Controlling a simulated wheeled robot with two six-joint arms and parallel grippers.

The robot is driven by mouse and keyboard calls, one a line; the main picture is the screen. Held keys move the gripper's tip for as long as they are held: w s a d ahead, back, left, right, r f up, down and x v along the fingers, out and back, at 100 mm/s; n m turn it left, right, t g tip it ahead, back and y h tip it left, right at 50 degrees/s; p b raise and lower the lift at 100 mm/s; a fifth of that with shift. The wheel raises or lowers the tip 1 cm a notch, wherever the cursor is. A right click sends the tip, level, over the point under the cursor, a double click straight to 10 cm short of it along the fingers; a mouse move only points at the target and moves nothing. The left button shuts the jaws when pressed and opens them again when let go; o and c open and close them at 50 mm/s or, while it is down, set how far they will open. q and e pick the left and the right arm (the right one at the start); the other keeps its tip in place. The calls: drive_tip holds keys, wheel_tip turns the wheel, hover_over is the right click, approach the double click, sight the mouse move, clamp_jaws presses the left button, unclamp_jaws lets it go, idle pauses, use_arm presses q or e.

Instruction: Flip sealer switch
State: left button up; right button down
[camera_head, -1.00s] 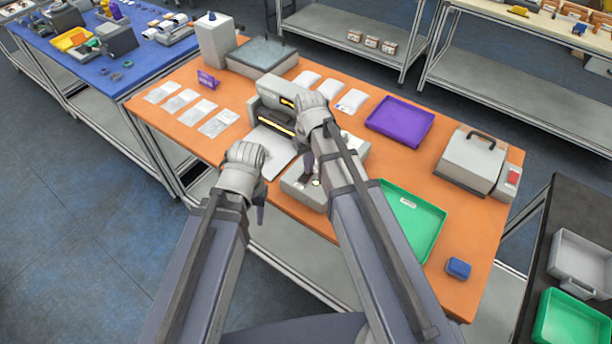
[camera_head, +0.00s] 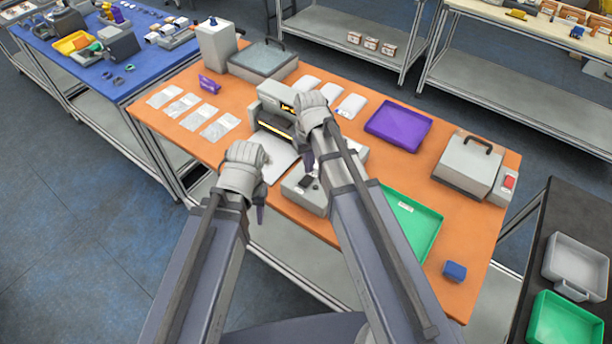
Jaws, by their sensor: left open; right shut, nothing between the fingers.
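A grey sealer-like machine (camera_head: 272,96) stands mid-table, with a yellow-lit slot and a pale plate in front. A second grey box (camera_head: 300,196) with dark parts on top sits nearer me, partly behind my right arm. I cannot tell which part is the switch. My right gripper (camera_head: 311,103) is shut and empty at the right side of the lit machine, covering part of it. I cannot tell whether it touches. My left gripper (camera_head: 245,160) is open and empty, left of the pale plate near the table's front edge; its fingers are hard to make out.
On the orange table (camera_head: 220,150) lie flat clear packets (camera_head: 219,126), white pouches (camera_head: 351,105), a purple tray (camera_head: 399,126), a green tray (camera_head: 420,232) and a small blue block (camera_head: 454,271). A grey machine with a handle (camera_head: 468,165) stands at right.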

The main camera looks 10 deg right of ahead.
sight(309, 178)
use_arm(q)
wheel_tip(309, 178, up, 4)
drive_tip(key=p, duration=0.3)
use_arm(e)
wheel_tip(309, 178, up, 4)
drive_tip(key=shift+f, duration=0.1)
use_arm(q)
drive_tip(key=shift+f, duration=0.1)
